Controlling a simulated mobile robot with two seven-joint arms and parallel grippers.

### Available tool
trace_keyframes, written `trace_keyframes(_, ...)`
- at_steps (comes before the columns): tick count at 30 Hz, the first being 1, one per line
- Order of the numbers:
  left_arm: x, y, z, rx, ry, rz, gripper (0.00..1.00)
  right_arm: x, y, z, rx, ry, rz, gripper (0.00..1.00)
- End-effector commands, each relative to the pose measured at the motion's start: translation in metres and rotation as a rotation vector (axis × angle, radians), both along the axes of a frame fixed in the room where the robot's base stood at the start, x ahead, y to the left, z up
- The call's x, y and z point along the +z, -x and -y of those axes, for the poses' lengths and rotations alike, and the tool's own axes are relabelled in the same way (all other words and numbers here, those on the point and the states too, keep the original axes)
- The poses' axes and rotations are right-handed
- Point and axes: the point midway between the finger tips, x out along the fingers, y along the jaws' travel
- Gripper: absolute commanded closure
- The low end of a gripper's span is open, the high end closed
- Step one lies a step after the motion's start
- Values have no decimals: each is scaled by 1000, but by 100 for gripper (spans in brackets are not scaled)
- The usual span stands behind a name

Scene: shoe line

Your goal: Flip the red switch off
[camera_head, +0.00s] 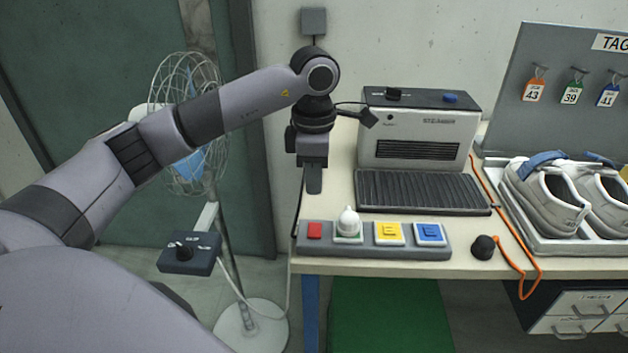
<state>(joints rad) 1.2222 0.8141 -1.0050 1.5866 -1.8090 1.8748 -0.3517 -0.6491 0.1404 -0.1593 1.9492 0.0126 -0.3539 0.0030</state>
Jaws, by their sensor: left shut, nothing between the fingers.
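My left gripper (314,183) points down over the table's left end, above the red switch in the picture. It is shut and empty, apart from the switch. My right gripper is out of view.
Beside the red switch are a green square with a white knob-like piece (348,223), a yellow switch (389,232) and a blue switch (430,233). A steamer (417,132) stands behind. A black knob (484,246) with orange cord and a shoe tray (560,246) are right. A fan (184,95) stands left.

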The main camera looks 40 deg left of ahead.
Motion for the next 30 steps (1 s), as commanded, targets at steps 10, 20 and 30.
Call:
trace_keyframes(10, -74, 2, 0, -1, -1, -5, 100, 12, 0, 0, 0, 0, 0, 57)
trace_keyframes(20, -109, 1, 0, 0, 0, -1, 100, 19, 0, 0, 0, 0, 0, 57)
trace_keyframes(30, -111, 0, 0, 0, 0, 0, 100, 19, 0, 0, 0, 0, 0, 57)
